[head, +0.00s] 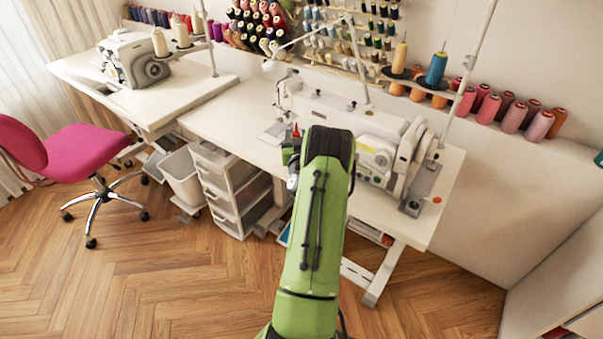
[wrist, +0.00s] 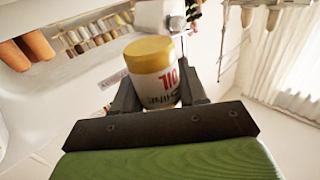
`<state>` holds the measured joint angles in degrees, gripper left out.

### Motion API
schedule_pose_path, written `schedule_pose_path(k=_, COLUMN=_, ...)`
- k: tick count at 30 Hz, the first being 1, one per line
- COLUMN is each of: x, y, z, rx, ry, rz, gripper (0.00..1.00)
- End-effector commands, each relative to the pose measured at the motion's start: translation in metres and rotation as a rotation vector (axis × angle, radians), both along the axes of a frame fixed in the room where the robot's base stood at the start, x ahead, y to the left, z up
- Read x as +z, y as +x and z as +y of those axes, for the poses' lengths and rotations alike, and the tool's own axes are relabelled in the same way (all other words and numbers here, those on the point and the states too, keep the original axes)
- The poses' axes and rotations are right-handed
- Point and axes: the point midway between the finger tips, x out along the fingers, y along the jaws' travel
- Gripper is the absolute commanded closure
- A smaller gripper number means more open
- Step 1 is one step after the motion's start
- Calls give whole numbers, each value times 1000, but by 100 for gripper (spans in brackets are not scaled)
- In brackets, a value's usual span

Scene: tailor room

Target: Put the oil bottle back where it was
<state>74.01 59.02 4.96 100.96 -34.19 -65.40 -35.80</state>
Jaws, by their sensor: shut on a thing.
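The oil bottle (wrist: 155,75) is white with red "OIL" lettering and a yellow end. In the wrist view it sits between the two dark fingers of my gripper (wrist: 160,98), which is shut on it. The yellow end points to the top of that picture. In the head view my green arm hides most of my gripper (head: 292,160), which is at the front edge of the middle sewing table (head: 235,120). A small red tip (head: 296,131) shows there; I cannot tell whether it belongs to the bottle.
A white sewing machine (head: 375,150) stands on the table behind and right of my arm. White drawers (head: 230,190) and a bin (head: 183,178) are below. A second machine (head: 135,62) is at the left, with a pink chair (head: 75,150). Thread spools line the wall. The table's left part is clear.

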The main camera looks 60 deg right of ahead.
Motion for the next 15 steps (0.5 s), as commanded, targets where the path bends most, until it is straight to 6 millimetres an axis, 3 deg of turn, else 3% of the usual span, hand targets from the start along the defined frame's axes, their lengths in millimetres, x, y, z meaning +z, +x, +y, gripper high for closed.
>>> schedule_pose_path(k=3, x=11, y=-10, z=-9, rx=-35, ry=-1, rz=4, gripper=90)
schedule_pose_path(k=5, x=6, y=-12, z=-11, rx=-43, ry=2, rz=5, gripper=90)
schedule_pose_path(k=10, x=-37, y=-13, z=-11, rx=-45, ry=6, rz=7, gripper=90)
schedule_pose_path(k=15, x=-59, y=-12, z=-11, rx=-44, ry=3, rz=7, gripper=90)
